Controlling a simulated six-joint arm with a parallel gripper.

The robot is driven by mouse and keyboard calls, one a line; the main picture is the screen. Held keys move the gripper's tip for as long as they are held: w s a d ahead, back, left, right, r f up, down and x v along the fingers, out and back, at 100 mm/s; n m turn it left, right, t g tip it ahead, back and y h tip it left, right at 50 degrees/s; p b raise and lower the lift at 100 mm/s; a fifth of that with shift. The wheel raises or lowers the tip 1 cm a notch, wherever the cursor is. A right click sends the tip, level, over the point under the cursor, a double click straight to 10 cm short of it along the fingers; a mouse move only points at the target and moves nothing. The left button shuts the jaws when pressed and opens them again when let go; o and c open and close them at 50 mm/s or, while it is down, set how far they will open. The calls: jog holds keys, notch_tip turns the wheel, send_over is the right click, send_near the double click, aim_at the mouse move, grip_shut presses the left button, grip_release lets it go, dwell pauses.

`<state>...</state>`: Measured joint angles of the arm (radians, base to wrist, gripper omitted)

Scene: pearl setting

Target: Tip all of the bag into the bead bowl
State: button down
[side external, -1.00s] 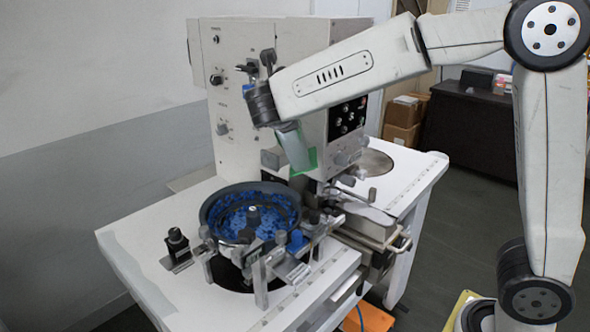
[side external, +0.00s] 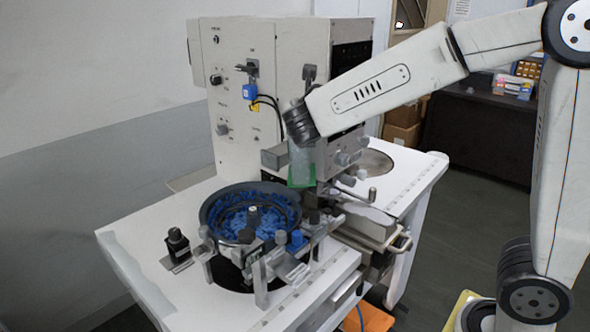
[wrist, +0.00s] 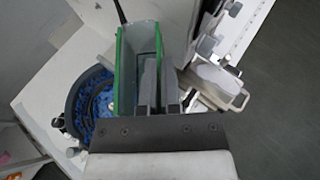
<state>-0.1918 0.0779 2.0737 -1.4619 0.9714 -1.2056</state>
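The bag (side external: 302,165) is a pale, translucent container with green edging, and its green lower end shows in the side view. My gripper (side external: 300,143) is shut on it and holds it nearly upright in front of the machine, to the right of the bowl. In the wrist view, the dark fingers (wrist: 158,63) are close together at the bag's wall (wrist: 124,60). I cannot tell what is inside the bag. The bead bowl (side external: 207,208) is dark and round, with many blue beads inside. It also shows in the wrist view (wrist: 72,103), left of the bag.
A tall white machine cabinet (side external: 260,60) stands behind the bowl, with knobs and metal fixtures close to the bag. A black post (side external: 177,242) stands left of the bowl and metal brackets (side external: 262,280) stand in front. The white tabletop (side external: 135,240) is clear at left.

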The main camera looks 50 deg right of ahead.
jog(key=shift+m, duration=0.3)
jog(key=shift+s+d+f, duration=0.15)
jog(key=shift+f, duration=0.95)
jog(key=shift+s+d+f, duration=0.1)
jog(key=shift+s+f, duration=0.05)
jog(key=shift+f, duration=0.95)
notch_tip(320, 180, up, 6)
jog(key=shift+r, duration=0.15)
